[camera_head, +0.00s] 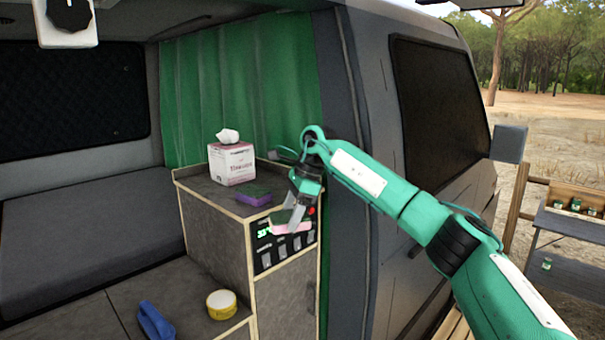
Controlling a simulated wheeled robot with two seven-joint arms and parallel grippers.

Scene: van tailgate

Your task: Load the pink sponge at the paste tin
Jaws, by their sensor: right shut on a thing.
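My right gripper (296,214) is in front of the tall cabinet's upper front edge, pointing down. It is shut on the pink sponge (290,229), which has a dark green top layer and hangs in front of the cabinet's control panel. A round tin with a yellow side and pale top (221,303), which looks like the paste tin, stands on the low counter at the bottom, below and left of the sponge and well apart from it. My left gripper is not in view.
A blue handled object (155,320) lies left of the tin. The counter behind the tin is clear. The van's side wall stands right of the cabinet.

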